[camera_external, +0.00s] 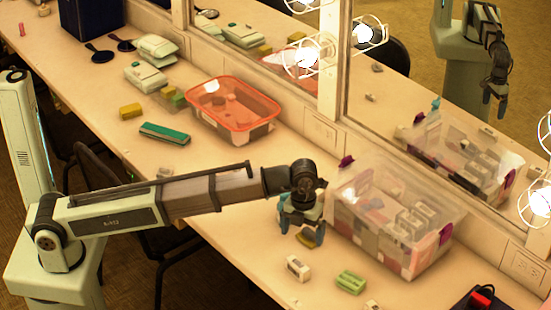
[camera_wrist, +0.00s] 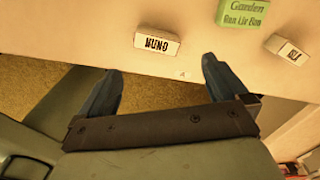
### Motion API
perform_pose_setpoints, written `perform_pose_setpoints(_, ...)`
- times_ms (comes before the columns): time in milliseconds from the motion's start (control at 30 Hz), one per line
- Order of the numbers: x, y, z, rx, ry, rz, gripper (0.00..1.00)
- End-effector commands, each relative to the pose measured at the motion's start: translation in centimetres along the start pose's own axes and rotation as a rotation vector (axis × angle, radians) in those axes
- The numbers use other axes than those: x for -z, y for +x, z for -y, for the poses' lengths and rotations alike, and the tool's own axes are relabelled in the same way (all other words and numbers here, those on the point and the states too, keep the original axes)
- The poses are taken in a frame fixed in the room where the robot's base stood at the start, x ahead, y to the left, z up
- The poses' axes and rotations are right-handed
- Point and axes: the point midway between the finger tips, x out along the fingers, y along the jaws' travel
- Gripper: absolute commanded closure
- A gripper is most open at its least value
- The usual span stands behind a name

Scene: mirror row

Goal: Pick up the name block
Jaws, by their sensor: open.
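A white name block (camera_wrist: 157,43) with dark lettering, seemingly "NUNO", lies near the table edge, ahead of the space between my fingers in the wrist view. It seems to be the white block (camera_external: 298,268) in the external view. A second white block (camera_wrist: 288,50), apparently marked "ISA", lies to the right, and shows near the bottom edge of the external view (camera_external: 373,305). My gripper (camera_external: 301,237) is open and empty above the table, beside the clear bin and apart from the blocks. Its two fingers show in the wrist view (camera_wrist: 161,78).
A green lettered block (camera_external: 350,282) lies between the white blocks. A clear bin (camera_external: 385,232) with purple latches stands right of my gripper. A red-rimmed tub (camera_external: 212,118) stands farther back. A mirror (camera_external: 440,110) lines the far side.

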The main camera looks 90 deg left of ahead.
Motion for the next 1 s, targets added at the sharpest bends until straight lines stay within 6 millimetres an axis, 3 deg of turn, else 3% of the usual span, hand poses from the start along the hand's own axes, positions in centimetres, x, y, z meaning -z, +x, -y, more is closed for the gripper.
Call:
perform_pose_setpoints(300, 0.1, 0.0, -0.2, -0.005, 0.359, -0.004, 0.00)
perform_pose_setpoints(467, 0.1, 0.2, -0.2, -0.005, 0.430, -0.005, 0.00)
perform_pose_setpoints(1000, 0.2, 7.5, -0.3, -0.006, 0.436, -0.006, 0.00)
